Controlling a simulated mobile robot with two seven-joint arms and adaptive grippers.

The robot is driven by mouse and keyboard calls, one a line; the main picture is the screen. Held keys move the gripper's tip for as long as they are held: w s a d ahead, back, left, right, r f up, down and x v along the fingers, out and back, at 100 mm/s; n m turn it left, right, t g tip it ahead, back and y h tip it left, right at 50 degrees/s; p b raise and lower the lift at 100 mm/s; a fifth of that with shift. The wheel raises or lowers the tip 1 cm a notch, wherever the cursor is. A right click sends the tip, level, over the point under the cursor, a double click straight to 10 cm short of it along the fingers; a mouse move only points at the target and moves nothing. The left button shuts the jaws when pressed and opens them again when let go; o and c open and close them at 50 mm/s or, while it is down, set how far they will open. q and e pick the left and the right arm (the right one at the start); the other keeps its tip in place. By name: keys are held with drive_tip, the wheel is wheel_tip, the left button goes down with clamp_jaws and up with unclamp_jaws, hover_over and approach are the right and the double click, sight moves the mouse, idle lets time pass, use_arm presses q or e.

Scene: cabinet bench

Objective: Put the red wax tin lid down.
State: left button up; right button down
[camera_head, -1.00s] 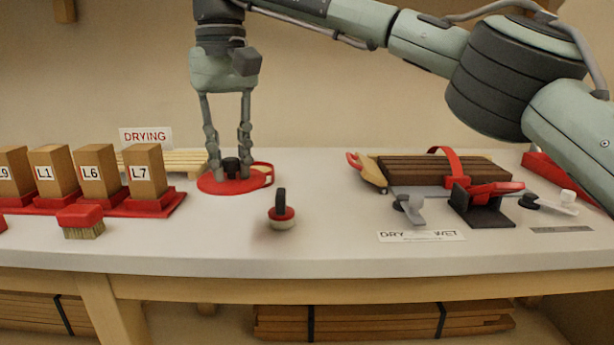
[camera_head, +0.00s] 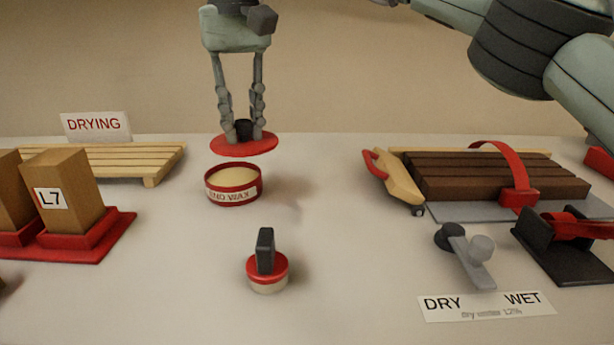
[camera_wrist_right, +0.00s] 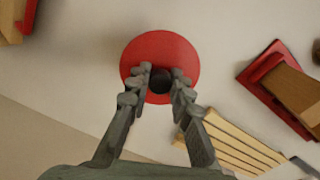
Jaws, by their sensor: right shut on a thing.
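My right gripper (camera_head: 242,134) is shut on the black knob of the red wax tin lid (camera_head: 258,148). The lid is a flat red disc, held level in the air just above and behind the open tin in the head view. The red wax tin (camera_head: 233,197) stands on the bench with pale wax showing and "END WAX" lettering on its side. In the right wrist view the lid (camera_wrist_right: 183,52) lies beyond my fingertips (camera_wrist_right: 161,82), its dark knob between them, and the tin does not show. My left gripper is not in view.
A small red-topped applicator (camera_head: 267,272) with a black handle stands in front of the tin. A wooden drying rack (camera_head: 150,160) and a block labelled L7 (camera_head: 75,195) are at left. A clamped dark board stack (camera_head: 480,175) is at right.

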hover_over(307, 192)
wheel_tip(307, 192, down, 6)
drive_tip(key=shift+s+r, duration=0.1)
drive_tip(key=shift+r, duration=0.05)
wheel_tip(307, 192, down, 4)
drive_tip(key=shift+d+r, duration=0.1)
drive_tip(key=shift+r, duration=0.15)
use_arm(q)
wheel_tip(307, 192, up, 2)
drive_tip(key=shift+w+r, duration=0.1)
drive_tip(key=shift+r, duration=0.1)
use_arm(e)
drive_tip(key=shift+f, duration=0.3)
drive_tip(key=shift+f, duration=0.2)
drive_tip(key=c, duration=1.4)
unclamp_jaws()
drive_tip(key=shift+o, duration=0.2)
drive_tip(key=shift+r, duration=0.1)
